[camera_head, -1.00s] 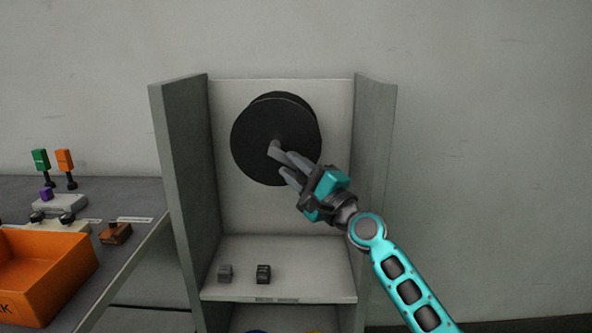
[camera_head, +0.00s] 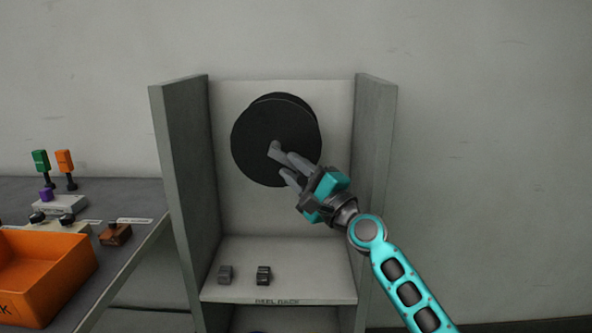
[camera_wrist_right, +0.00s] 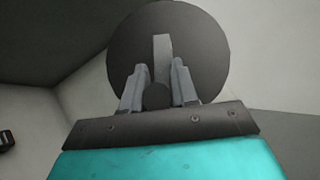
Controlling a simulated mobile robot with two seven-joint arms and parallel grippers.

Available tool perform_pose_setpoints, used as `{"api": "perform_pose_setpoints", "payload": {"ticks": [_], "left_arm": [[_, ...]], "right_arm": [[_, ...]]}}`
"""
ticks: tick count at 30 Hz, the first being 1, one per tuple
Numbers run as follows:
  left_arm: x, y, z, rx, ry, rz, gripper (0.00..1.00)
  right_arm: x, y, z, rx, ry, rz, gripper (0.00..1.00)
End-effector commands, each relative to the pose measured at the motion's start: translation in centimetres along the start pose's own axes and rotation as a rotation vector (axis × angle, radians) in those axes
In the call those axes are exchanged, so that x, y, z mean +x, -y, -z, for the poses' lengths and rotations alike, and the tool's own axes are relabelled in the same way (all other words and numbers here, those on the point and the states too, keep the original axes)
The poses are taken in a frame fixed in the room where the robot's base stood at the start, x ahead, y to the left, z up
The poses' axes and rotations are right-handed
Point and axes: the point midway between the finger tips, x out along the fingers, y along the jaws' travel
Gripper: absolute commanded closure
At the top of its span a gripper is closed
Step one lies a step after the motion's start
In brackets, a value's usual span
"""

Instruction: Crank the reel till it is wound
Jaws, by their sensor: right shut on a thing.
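The reel (camera_head: 262,125) is a black disc mounted on the back panel of a grey rack in the head view. It also fills the upper middle of the right wrist view (camera_wrist_right: 205,45). A grey crank arm (camera_wrist_right: 162,48) runs from its hub toward a dark round knob (camera_wrist_right: 156,96). My right gripper (camera_head: 291,168) is at the lower right of the reel's face. Its two fingers stand on either side of the dark knob, shut on the crank handle. The fingers hide part of the handle in the head view. My left gripper is not in view.
The rack's side walls (camera_head: 186,180) flank the reel closely. Two small blocks (camera_head: 263,275) sit on the shelf below. At left, a table holds an orange bin (camera_head: 45,278), a brown block (camera_head: 116,234), and green and orange upright levers (camera_head: 65,163).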

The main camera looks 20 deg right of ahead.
Motion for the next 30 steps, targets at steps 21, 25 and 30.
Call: {"api": "perform_pose_setpoints", "payload": {"ticks": [21, 25, 30], "left_arm": [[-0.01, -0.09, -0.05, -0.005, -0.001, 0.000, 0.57], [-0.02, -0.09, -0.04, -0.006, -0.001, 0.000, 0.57], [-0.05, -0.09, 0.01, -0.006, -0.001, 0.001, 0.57]], "right_arm": [[-0.10, -1.02, -0.12, 0.001, 0.005, -0.023, 0.52], [-0.08, -0.78, -0.11, 0.001, 0.004, -0.018, 0.52], [-0.56, -0.66, -0.07, 0.001, 0.003, -0.016, 0.52]]}}
